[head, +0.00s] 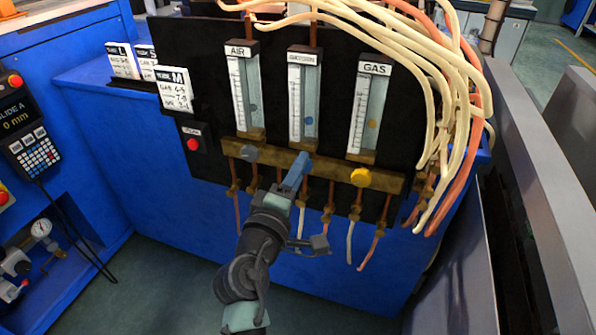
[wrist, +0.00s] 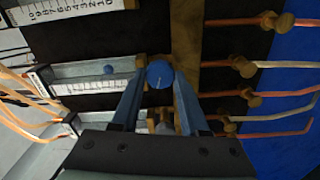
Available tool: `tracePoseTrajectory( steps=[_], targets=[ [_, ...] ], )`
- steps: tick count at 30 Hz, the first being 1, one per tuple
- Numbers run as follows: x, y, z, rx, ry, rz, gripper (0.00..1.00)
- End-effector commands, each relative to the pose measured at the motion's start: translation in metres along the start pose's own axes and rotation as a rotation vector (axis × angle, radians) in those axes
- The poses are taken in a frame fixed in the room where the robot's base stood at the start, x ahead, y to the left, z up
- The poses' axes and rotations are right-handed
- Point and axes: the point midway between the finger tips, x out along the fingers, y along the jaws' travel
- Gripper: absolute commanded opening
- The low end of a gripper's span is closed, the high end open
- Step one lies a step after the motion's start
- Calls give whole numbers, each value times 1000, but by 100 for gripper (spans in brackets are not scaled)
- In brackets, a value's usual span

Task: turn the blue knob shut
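The blue knob (wrist: 160,74) shows in the wrist view as a round face with a thin pale mark, on the brass bar below the middle flow tube. In the head view my gripper hides it. My gripper (wrist: 160,70) has one finger on each side of the knob, and no clear gap shows between the fingers and the knob. In the head view my gripper (head: 301,162) reaches up to the brass bar (head: 327,168) from below, under the middle tube (head: 303,100).
A grey knob (head: 249,153) sits on the bar to the left and a yellow knob (head: 361,177) to the right. Copper pipes (head: 328,205) hang below the bar. Cream and orange hoses (head: 440,95) bunch at the right. A red button (head: 193,144) is at the left.

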Motion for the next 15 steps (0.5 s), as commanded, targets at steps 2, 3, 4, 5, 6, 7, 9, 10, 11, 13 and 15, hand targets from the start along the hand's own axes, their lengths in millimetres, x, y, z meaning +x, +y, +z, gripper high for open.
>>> tracePoseTrajectory(
  steps=[2,3,4,5,6,7,9,10,11,13,15],
  targets=[
    [0,-2,0,-1,0,-3,57],
    [0,-2,0,-2,0,-3,64],
    [0,-2,0,-2,0,-3,69],
    [0,-1,0,-2,0,-2,74],
    [0,-1,0,-2,0,-2,74],
    [0,-1,0,-2,0,-2,74],
    [0,-1,0,-2,0,-1,74],
    [0,-1,0,-2,0,-1,74],
    [0,-1,0,-2,0,-1,74],
    [0,0,0,-2,0,-1,74],
    [-2,0,0,-2,0,-1,74]
  ],
)
